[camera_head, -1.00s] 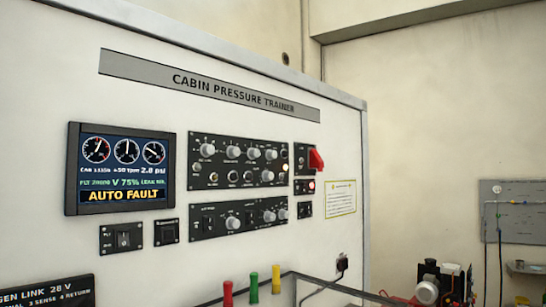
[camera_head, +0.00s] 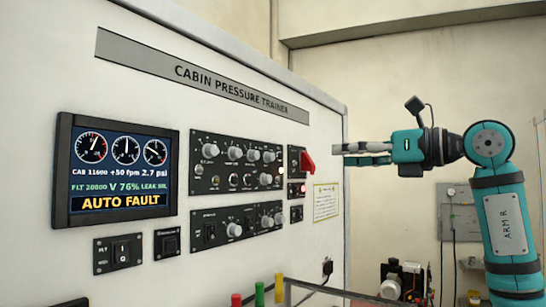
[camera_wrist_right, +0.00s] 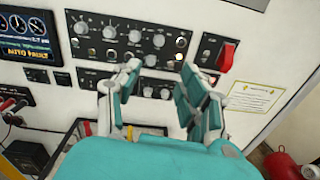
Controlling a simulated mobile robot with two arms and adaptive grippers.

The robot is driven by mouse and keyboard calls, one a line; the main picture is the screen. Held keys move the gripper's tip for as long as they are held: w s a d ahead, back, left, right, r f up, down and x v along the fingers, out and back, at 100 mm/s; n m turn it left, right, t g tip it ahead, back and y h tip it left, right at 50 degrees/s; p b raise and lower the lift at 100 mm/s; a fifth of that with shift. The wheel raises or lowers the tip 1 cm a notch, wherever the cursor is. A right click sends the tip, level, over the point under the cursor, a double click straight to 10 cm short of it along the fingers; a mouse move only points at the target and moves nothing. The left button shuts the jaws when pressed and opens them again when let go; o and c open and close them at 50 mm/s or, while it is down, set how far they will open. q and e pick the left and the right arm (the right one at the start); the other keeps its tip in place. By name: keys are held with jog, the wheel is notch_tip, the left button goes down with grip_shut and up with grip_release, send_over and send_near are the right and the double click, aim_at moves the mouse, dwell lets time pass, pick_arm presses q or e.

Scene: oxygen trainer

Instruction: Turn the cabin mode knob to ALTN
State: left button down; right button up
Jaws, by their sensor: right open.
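The cabin pressure trainer panel (camera_head: 220,130) carries an upper black knob module (camera_head: 237,185) and a lower black knob module (camera_head: 242,218), each with several pale round knobs. The lettering is too small to tell which knob is cabin mode or where it points. My right gripper (camera_head: 340,154) is open and empty, right of the modules and apart from the knobs. In the right wrist view its spread fingers (camera_wrist_right: 158,70) show in front of the modules, partly covering the lower one. My left gripper is not in view.
The display (camera_head: 120,165) reads AUTO FAULT. A red guarded switch (camera_head: 307,162) sits right of the upper module, close to my right fingers in the head view. Red, green and yellow posts stand below the panel. A yellow-edged placard (camera_head: 326,203) is at lower right.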

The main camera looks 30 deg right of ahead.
jog(key=p, duration=0.1)
send_near(273, 157)
jog(key=p+x, duration=0.3)
jog(key=x, duration=0.4)
jog(key=shift+w+a+r+p, duration=0.1)
jog(key=shift+w+p, duration=0.1)
jog(key=shift+p, duration=0.15)
jog(key=shift+w+a, duration=0.2)
jog(key=shift+w, duration=0.45)
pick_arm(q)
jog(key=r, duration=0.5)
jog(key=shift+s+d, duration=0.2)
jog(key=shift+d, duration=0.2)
pick_arm(e)
jog(key=shift+s, duration=0.1)
jog(key=shift+c, duration=0.4)
grip_shut()
